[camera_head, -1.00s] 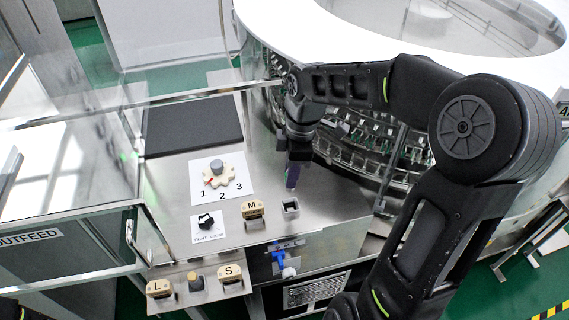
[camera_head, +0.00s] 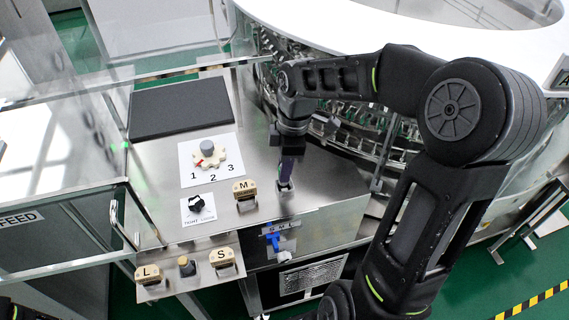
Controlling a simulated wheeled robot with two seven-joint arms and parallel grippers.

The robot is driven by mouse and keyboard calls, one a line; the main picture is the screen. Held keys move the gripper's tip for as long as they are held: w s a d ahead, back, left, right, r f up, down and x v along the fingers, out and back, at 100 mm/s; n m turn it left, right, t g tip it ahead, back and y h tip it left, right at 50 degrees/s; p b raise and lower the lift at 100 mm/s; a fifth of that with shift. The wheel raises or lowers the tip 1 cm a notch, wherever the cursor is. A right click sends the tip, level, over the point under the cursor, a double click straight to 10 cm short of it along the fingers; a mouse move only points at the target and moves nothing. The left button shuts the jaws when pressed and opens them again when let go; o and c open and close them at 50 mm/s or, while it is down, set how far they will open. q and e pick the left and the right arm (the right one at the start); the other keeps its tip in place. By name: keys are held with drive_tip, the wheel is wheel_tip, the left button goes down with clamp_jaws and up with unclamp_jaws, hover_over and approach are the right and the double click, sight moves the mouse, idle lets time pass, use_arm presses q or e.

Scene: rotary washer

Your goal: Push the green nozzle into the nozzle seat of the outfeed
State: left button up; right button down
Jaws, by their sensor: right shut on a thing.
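My right gripper (camera_head: 288,152) points down over the metal worktop and is shut on a slim purple piece (camera_head: 286,171), which looks purple rather than green. The small square metal seat (camera_head: 285,188) is on the worktop, right of the block marked M. The lower end of the purple piece is at the seat's opening; I cannot tell how deep it sits. No clearly green nozzle shows. My left gripper is out of view.
A cream dial (camera_head: 209,157) and black knob (camera_head: 197,203) are to the left. A glass door (camera_head: 80,230) and the round washer (camera_head: 390,45) flank the worktop.

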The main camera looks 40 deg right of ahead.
drive_tip(key=shift+f+b, duration=0.4)
drive_tip(key=shift+f, duration=0.45)
drive_tip(key=shift+f+b, duration=0.4)
drive_tip(key=shift+f, duration=0.15)
drive_tip(key=c, duration=1.1)
unclamp_jaws()
drive_tip(key=shift+c, duration=0.2)
drive_tip(key=shift+r, duration=0.1)
drive_tip(key=r, duration=0.7)
drive_tip(key=shift+s+d+r, duration=0.25)
drive_tip(key=shift+d+r, duration=0.1)
